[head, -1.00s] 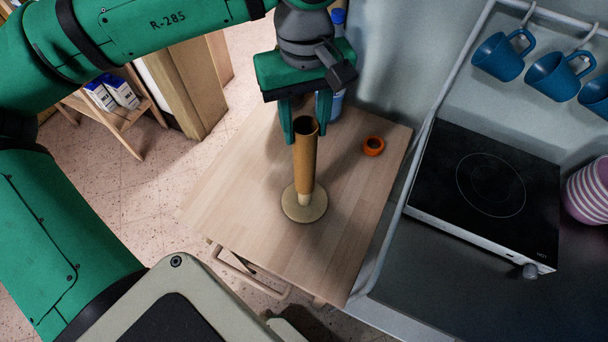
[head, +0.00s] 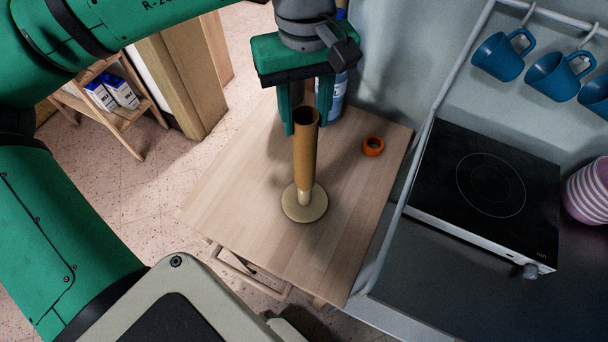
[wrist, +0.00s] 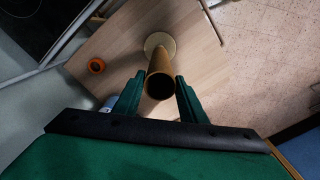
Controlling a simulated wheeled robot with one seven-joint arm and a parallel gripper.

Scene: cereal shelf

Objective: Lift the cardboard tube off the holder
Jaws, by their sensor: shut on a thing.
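The brown cardboard tube (head: 304,150) stands upright over the peg of the holder (head: 303,208), a pale round base on the wooden table. A short length of pale peg shows between the tube's lower end and the base. The tube's upper part is still around or just over the peg; the inside is hidden. My gripper (head: 307,122) is shut on the tube near its upper end, one finger on each side. The wrist view looks down on the tube's open top (wrist: 159,86) between the fingers, with the holder's base (wrist: 160,43) beyond it.
An orange ring (head: 373,146) lies on the table (head: 245,185) right of the tube. A blue bottle (head: 333,95) stands behind my gripper. A black hob (head: 488,190) and hanging blue mugs (head: 500,57) are at the right. The table's left part is clear.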

